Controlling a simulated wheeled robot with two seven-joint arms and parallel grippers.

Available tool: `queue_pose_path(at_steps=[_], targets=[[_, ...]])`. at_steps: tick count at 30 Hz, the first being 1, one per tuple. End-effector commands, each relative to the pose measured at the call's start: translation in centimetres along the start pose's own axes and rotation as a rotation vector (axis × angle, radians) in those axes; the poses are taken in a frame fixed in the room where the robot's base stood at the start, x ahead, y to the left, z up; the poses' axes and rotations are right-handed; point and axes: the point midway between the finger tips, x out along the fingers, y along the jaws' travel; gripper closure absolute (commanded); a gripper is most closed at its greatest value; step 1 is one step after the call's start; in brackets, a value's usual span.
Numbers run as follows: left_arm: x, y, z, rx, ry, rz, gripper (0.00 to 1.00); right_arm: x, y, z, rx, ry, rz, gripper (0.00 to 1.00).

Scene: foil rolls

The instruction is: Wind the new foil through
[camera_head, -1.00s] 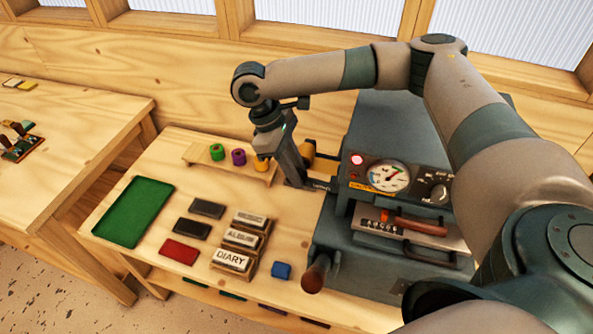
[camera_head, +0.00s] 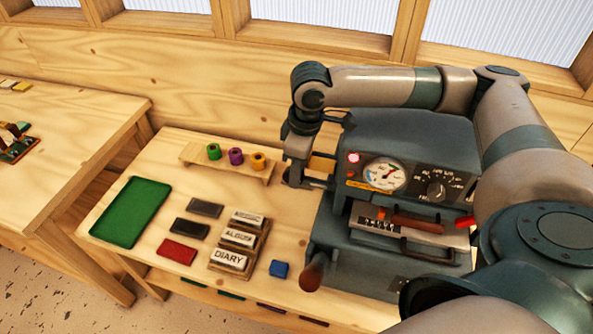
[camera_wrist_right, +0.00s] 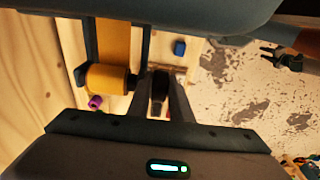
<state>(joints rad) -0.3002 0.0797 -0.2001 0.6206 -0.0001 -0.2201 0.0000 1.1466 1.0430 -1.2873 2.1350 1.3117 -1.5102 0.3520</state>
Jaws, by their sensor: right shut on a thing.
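My right gripper (camera_head: 302,182) is at the left side of the grey foil machine (camera_head: 420,150). In the right wrist view the gripper (camera_wrist_right: 162,100) is shut on a dark knob-like part (camera_wrist_right: 159,84); its exact shape is hard to tell. A gold foil roll (camera_wrist_right: 107,79) sits on a dark holder just left of the fingers, with a gold foil strip (camera_wrist_right: 114,40) running from it up towards the machine. A small dark claw shape (camera_wrist_right: 284,59) over the floor may be my left gripper; its fingers are unclear. The head view does not show the left gripper.
Green, purple and gold rolls (camera_head: 236,157) stand on a wooden rack. A green tray (camera_head: 130,211), dark and red blocks, and label blocks (camera_head: 238,240) are on the table. A blue block (camera_head: 279,269) and wooden-gripped handle (camera_head: 313,272) are near the front. A red lamp (camera_head: 354,158) glows.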

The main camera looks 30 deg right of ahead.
Motion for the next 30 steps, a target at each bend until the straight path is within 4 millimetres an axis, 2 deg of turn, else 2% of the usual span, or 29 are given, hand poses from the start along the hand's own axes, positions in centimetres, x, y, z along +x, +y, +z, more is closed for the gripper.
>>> queue_pose_path(at_steps=[5, 6, 8, 9, 22, 26, 30], targets=[[0.0, 0.0, 0.0, 0.000, 0.000, 0.000, 0.62, 0.0, 0.0, -0.1, 0.000, 0.000, 0.001, 1.00], [0.0, 0.0, 0.0, 0.000, 0.000, 0.000, 0.62, 0.0, 0.0, -0.1, 0.000, 0.000, 0.001, 0.79], [0.0, 0.0, 0.0, 0.000, 0.000, 0.000, 0.62, 0.0, 0.0, -0.1, 0.000, 0.000, 0.001, 0.65], [0.0, 0.0, 0.0, 0.000, 0.000, 0.000, 0.62, 0.0, 0.0, -0.1, 0.000, 0.000, 0.001, 0.62], [0.2, 0.0, 0.0, 0.000, 0.000, 0.000, 0.62, -0.4, 0.1, -0.1, 0.000, 0.000, 0.001, 0.62], [0.7, 0.0, 0.1, 0.000, 0.000, 0.000, 0.62, -1.4, 0.1, -0.1, 0.000, 0.002, 0.002, 0.62], [1.4, 0.0, 0.1, 0.000, 0.000, 0.000, 0.62, -3.3, 0.1, -0.1, -0.002, 0.004, 0.003, 0.62]])
